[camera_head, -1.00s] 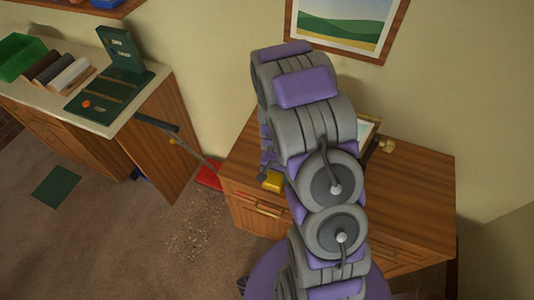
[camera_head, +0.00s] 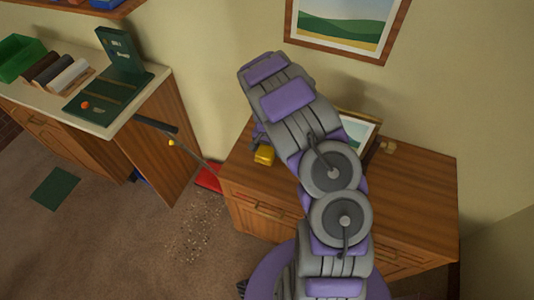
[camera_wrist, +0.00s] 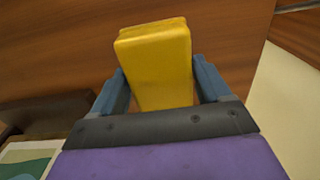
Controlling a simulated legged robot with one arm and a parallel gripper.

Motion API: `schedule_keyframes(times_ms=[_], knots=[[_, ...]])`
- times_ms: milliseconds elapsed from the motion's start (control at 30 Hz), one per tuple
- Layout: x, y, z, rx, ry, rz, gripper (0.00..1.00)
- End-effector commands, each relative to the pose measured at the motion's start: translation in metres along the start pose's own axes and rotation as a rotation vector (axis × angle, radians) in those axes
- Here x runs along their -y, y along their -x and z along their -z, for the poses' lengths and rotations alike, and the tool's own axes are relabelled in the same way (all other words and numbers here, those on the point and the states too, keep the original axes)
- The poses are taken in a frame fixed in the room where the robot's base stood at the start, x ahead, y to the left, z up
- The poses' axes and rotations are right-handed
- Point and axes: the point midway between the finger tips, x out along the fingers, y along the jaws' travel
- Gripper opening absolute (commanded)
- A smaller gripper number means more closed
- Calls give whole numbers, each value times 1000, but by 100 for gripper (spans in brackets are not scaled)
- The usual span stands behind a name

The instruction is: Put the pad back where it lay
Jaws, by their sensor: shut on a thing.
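A yellow block-shaped pad (camera_wrist: 153,65) is between the two blue-grey fingers of my gripper (camera_wrist: 161,88) in the wrist view. The gripper is shut on it, and the pad sticks out beyond the fingertips. In the head view the pad (camera_head: 264,155) shows over the left part of the wooden cabinet top (camera_head: 415,190). My gripper (camera_head: 259,141) there is mostly hidden by my arm. I cannot tell whether the pad touches the cabinet top.
A framed picture (camera_head: 361,133) and a small tan object (camera_head: 389,147) stand at the cabinet's back. A red dustpan (camera_head: 209,178) lies on the floor beside speckled debris (camera_head: 197,228). A counter (camera_head: 93,127) with a green stand (camera_head: 119,62) is at left. A dark green mat (camera_head: 55,189) lies on the floor.

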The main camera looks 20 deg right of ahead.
Motion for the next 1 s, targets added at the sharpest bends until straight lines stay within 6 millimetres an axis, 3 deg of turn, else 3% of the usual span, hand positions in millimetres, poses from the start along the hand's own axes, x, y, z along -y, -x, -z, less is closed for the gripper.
schedule_keyframes(times_ms=[200, 500, 533, 733, 1000], knots=[[-1, -33, -1, 3, 0, -2, 52], [0, -35, 0, 0, 0, 0, 48], [0, -35, 0, 0, 0, 0, 80], [0, -35, 0, 0, 0, 0, 99], [0, -34, 0, 0, 0, 0, 100]])
